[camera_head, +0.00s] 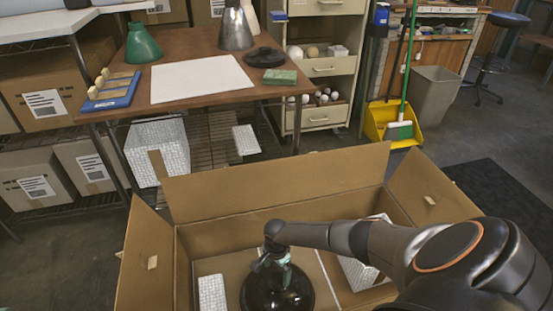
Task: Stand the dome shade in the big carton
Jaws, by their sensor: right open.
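The big carton (280,185) stands open in front of me, its flaps spread outward. A dark, glossy dome shade (277,292) stands inside on the carton floor, left of the middle, its narrow top up and its lower edge cut off by the frame. My right gripper (274,264) reaches in from the right and is right at the top of the dome shade. Its jaws are open; the wrist partly hides them, and I cannot tell whether they touch the shade. My left gripper is not in view.
White patterned packing blocks (212,292) lie left and right of the dome in the carton. The table (190,45) behind holds a green shade (142,44), a metal shade (236,27), a black disc (264,57) and a blue tray (109,92). A yellow dustpan (380,122) stands right.

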